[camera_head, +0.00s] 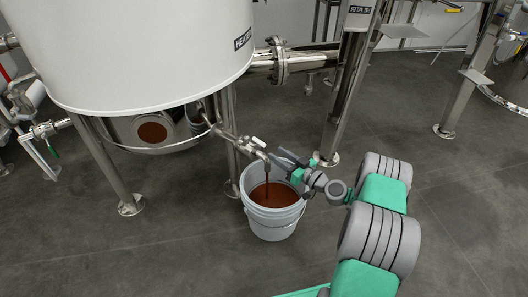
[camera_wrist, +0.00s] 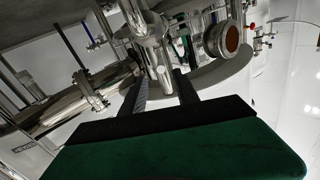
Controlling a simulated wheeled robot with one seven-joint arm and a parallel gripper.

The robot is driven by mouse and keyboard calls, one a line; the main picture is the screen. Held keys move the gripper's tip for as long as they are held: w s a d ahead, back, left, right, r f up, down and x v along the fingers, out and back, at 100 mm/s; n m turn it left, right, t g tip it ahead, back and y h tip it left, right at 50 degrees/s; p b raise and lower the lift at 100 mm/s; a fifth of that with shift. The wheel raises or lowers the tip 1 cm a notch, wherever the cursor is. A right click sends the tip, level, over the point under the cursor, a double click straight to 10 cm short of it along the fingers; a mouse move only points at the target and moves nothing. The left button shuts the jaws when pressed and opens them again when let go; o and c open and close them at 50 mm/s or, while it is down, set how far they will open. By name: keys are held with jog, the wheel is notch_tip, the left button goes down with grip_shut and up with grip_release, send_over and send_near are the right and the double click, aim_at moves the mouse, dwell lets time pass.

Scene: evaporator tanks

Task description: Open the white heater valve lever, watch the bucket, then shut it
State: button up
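The white lever (camera_head: 258,141) sits on the steel valve pipe (camera_head: 240,143) below the heater tank (camera_head: 140,45). Brown liquid (camera_head: 267,185) runs from the spout into the white bucket (camera_head: 272,226), which holds a brown pool (camera_head: 276,196). My gripper (camera_head: 279,158) is just right of the spout and above the bucket's rim, close to the lever but seemingly apart from it. In the wrist view, the two dark fingers of my gripper (camera_wrist: 160,82) are spread, with steel pipework (camera_wrist: 154,45) beyond them. I cannot make out the lever in that view.
Tank legs (camera_head: 108,165) stand left of the bucket, and a steel leg (camera_head: 345,95) stands behind my gripper. A side pipe with a flange (camera_head: 281,62) leaves the tank at right. Another steel tank (camera_head: 510,85) stands far right. The grey floor between is clear.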

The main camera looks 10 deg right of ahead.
aim_at(264, 144)
jog(key=b+x, duration=0.1)
jog(key=x, duration=0.6)
jog(key=shift+w+a+r+b, duration=0.1)
jog(key=shift+w+a+b, duration=0.15)
jog(key=shift+b, duration=0.1)
jog(key=shift+c, duration=0.4)
grip_shut()
dwell(0.5)
